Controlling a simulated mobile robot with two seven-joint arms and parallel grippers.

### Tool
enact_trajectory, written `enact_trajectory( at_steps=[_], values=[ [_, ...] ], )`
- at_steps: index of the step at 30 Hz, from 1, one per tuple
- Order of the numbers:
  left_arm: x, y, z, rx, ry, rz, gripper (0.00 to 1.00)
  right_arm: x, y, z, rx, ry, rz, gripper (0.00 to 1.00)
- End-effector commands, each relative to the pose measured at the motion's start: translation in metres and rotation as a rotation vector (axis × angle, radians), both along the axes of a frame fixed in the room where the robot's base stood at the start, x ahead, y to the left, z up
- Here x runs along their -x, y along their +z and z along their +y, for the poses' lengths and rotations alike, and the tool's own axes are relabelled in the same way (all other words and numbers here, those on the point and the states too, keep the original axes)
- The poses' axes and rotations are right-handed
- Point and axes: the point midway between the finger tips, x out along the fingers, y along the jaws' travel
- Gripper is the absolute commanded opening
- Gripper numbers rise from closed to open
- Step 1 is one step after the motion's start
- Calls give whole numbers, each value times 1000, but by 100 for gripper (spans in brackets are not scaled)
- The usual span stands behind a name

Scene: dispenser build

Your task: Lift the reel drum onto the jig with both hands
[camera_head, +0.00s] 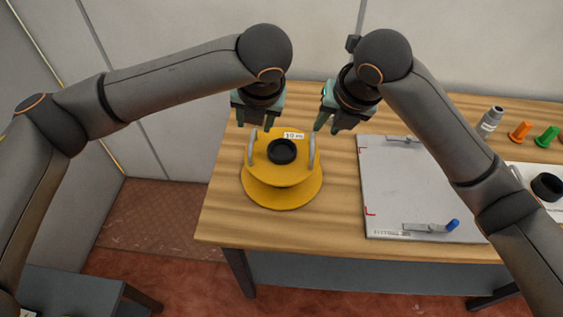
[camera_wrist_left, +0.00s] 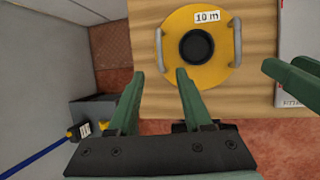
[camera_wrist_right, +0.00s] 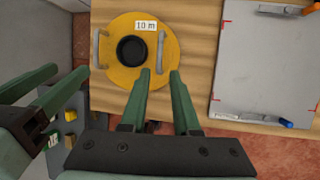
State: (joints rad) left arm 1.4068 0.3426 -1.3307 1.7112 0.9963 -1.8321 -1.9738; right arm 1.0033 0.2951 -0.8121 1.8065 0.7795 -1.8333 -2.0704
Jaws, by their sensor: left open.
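The yellow reel drum (camera_head: 280,188) sits on the left part of the wooden table, with a black hub (camera_head: 282,151), a "10 m" label and two upright grey handles. The left handle (camera_head: 252,148) and right handle (camera_head: 312,151) stand on its top flange. My left gripper (camera_head: 258,128) is open and empty above the left handle, apart from it. My right gripper (camera_head: 326,129) is open and empty above and beside the right handle. The grey jig plate (camera_head: 405,190) lies right of the drum, with red corner marks.
The jig plate carries a clamp with a blue tip (camera_head: 452,225) at its front edge and another clamp at the back. A bottle (camera_head: 490,121), orange part (camera_head: 520,131) and green part (camera_head: 547,136) stand at the back right. A black ring (camera_head: 547,187) lies at the right.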

Motion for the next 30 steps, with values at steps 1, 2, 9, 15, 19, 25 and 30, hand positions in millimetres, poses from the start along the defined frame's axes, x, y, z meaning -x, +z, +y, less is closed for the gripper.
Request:
enact_trajectory(
  at_steps=[1,2,9,15,19,25,30],
  values=[
    [-1,-3,1,-1,2,2,50,-1,-3,0,0,-1,2,30],
    [-2,-4,1,-1,2,2,50,-1,-5,1,0,-2,3,30],
    [-15,-37,8,0,5,2,50,-15,-38,7,-1,-3,7,30],
    [-30,-73,14,0,4,2,50,-30,-74,13,1,-2,7,30],
    [-39,-92,18,0,3,2,50,-38,-93,17,0,-3,6,30],
    [-46,-109,21,0,3,-1,50,-46,-109,20,0,-3,3,30],
    [-48,-113,21,2,1,-1,50,-48,-114,21,0,-2,0,30]
  ],
)
